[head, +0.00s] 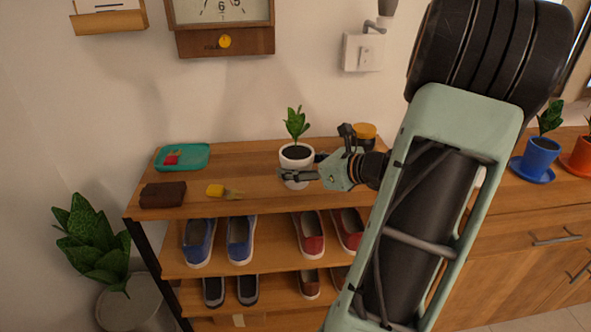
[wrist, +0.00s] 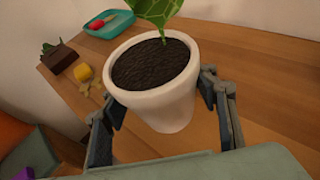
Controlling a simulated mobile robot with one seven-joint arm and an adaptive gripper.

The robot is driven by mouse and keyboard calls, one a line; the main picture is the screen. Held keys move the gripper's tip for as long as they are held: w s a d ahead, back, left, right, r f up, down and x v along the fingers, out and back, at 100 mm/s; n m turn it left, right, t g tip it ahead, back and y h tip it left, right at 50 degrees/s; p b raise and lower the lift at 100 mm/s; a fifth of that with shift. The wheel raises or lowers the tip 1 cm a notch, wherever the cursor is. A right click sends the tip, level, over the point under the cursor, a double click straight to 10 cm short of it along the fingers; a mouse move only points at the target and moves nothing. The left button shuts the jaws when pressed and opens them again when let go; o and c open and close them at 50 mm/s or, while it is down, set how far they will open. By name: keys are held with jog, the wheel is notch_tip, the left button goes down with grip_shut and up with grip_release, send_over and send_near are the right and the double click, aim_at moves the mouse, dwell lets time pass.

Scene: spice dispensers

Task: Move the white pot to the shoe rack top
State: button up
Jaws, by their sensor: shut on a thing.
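The white pot (head: 297,156) holds dark soil and a green leafy plant. It is at the top of the wooden shoe rack (head: 250,200), near the middle of the top board. In the wrist view the pot (wrist: 165,105) stands nearly upright between the two fingers. My gripper (head: 297,175) reaches in from the right and is shut on the pot; it also shows in the wrist view (wrist: 160,115). Whether the pot's base touches the board is hard to tell, as the fingers partly hide its lower part.
A teal tray (head: 200,150) with a red item, a brown wallet-like object (head: 162,195) and a yellow-tagged key (head: 215,190) lie left on the top. A yellow-lidded jar (head: 364,131) stands behind my gripper. Shoes fill lower shelves. Blue (head: 541,158) and orange pots (head: 581,156) stand right.

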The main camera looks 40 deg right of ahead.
jog(key=shift+f, duration=0.1)
jog(key=o, duration=1.7)
jog(key=shift+o, duration=0.2)
jog(key=shift+s+r, duration=0.15)
jog(key=shift+r, duration=0.2)
jog(key=p+v, duration=0.3)
jog(key=v, duration=0.8)
jog(key=shift+s+d, duration=0.1)
jog(key=shift+s, duration=0.3)
